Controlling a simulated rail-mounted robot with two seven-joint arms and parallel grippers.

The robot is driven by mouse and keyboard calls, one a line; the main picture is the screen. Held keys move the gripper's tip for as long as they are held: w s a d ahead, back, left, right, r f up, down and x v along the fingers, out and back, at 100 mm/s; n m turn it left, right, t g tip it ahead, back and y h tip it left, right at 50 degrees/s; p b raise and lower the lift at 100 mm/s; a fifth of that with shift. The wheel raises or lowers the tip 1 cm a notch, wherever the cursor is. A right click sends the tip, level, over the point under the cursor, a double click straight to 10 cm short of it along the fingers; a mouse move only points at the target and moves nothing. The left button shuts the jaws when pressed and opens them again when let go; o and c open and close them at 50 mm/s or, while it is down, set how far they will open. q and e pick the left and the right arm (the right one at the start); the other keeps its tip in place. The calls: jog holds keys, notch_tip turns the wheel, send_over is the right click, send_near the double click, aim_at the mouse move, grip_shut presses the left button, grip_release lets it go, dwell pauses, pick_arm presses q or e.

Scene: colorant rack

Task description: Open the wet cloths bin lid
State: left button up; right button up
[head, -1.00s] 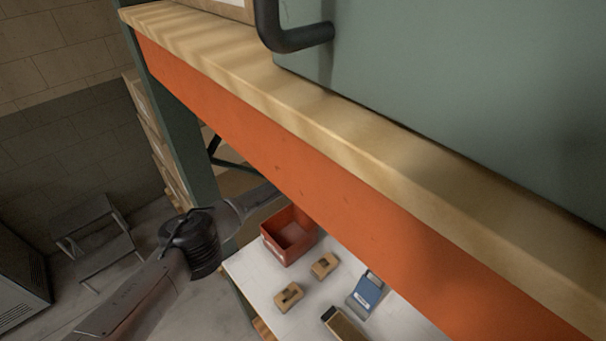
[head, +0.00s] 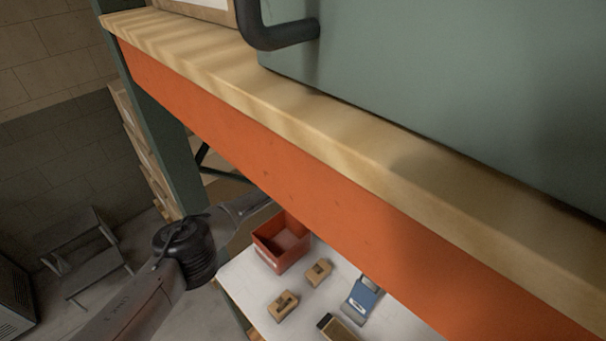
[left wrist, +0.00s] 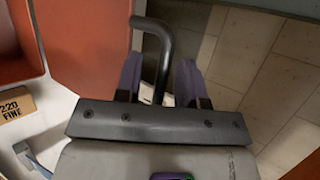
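A grey-green box-like body (head: 430,80) with a thick black bent handle (head: 283,32) fills the upper right of the head view; I cannot tell if it is the wet cloths bin. My left arm reaches in from the lower left, and its gripper is hidden behind the orange beam. In the left wrist view my left gripper (left wrist: 159,80) has its two purple fingers apart. A black bent rod handle (left wrist: 163,45) runs between them, with small gaps on both sides. I cannot tell which body this handle belongs to. No lid can be made out clearly. My right gripper is not in view.
A wooden shelf (head: 330,125) with an orange beam (head: 290,185) crosses the head view. Below, a white table (head: 250,290) holds a red open bin (head: 268,262), tan blocks (head: 318,272) and a blue item (head: 362,297). A chair (head: 85,250) stands on the floor at left.

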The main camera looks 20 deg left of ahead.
pick_arm(q)
jog(key=shift+p+v, duration=0.7)
jog(key=shift+v, duration=0.1)
jog(key=a+v, duration=0.1)
jog(key=v, duration=1.1)
jog(key=shift+d, duration=0.5)
